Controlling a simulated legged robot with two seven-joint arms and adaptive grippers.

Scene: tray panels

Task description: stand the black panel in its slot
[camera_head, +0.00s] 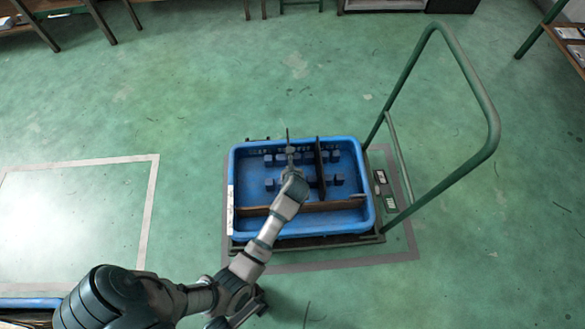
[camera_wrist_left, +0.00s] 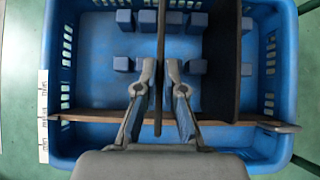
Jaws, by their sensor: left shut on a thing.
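The black panel (camera_wrist_left: 160,45) is seen nearly edge-on as a thin dark upright strip. My left gripper (camera_wrist_left: 158,85) is shut on it; in the head view, the gripper (camera_head: 291,160) is over the blue tray (camera_head: 232,205). From above, the panel lines up with the gap between the middle blue blocks (camera_wrist_left: 147,20), which form pairs in two rows. I cannot tell how far its lower edge is from the tray floor. My fingers hide part of the near row. My right gripper is not in view.
Another dark panel (camera_wrist_left: 222,60) stands to the right of the held one. A brown divider (camera_wrist_left: 85,117) crosses the tray's near part. The tray sits on a cart with a green handle (camera_head: 490,115). Open floor lies left of the cart.

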